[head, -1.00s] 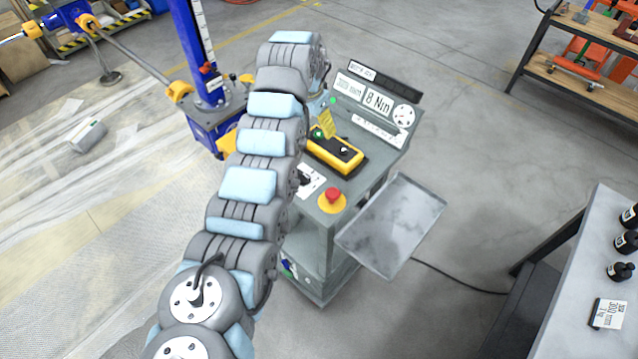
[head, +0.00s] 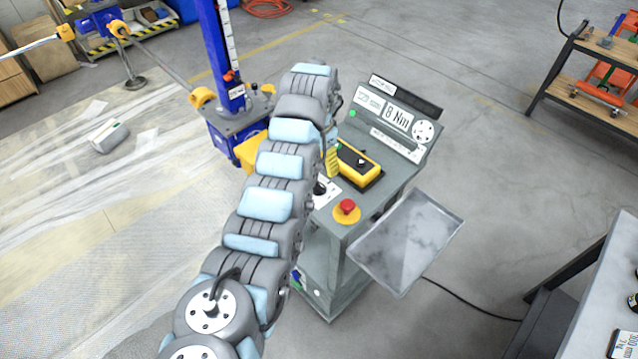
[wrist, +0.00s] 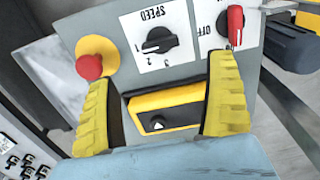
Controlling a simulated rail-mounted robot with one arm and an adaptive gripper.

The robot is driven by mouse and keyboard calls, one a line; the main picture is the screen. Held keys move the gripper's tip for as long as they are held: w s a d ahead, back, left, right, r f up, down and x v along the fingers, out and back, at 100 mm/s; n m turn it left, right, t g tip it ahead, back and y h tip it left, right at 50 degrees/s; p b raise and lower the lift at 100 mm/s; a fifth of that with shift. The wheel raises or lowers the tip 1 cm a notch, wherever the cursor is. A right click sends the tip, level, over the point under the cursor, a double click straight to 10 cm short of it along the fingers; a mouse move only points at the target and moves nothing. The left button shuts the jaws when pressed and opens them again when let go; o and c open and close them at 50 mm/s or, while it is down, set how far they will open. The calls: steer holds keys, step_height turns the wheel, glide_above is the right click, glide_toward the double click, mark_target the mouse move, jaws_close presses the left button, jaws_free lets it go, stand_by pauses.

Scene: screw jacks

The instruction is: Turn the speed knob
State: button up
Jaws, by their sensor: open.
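The black speed knob (wrist: 157,42) sits on a white plate marked SPEED with 1, 2 and 3, upside down in the wrist view. Its light mark lies on the left side, near the 1. The knob also shows in the head view (head: 320,188), beside my arm. My gripper (wrist: 161,72) is open and empty, its yellow fingers wide apart. In the wrist view the knob lies beyond the fingertips, between their lines, and no contact shows. In the head view a yellow finger shows at the console, partly hidden by my arm.
A red stop button (wrist: 90,66) on a yellow base is close to the left finger. A red OFF switch (wrist: 235,24) is by the right fingertip. A yellow-black box (wrist: 165,108) lies between the fingers. A metal tray (head: 408,240) juts from the console's side.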

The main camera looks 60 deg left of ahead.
mark_target(319, 183)
steer(key=shift+f, duration=4.75)
steer(key=c, duration=1.2)
